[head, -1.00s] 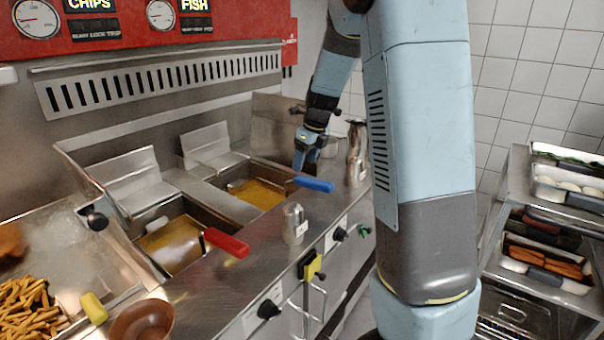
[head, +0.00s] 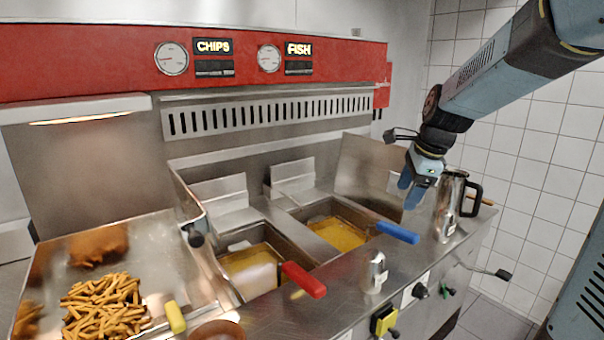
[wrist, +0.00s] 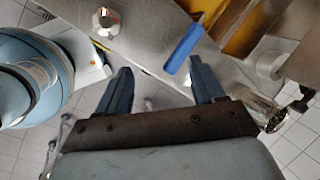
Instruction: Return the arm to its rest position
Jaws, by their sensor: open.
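My gripper (head: 412,192) is above the right end of the steel fryer counter, just left of a steel jug (head: 447,208) in the head view. In the wrist view my gripper (wrist: 160,88) has its two blue fingers apart with nothing between them. A blue basket handle (wrist: 183,48) lies beyond the fingertips there; it also shows in the head view (head: 397,232). My arm (head: 510,70) reaches in from the upper right of the head view.
A red basket handle (head: 303,279) and a small steel shaker (head: 375,273) are on the fryer front. Chips (head: 105,305) lie in the left tray. A brown bowl (head: 217,331) stands at the front edge. White tiled wall (head: 520,190) is on the right.

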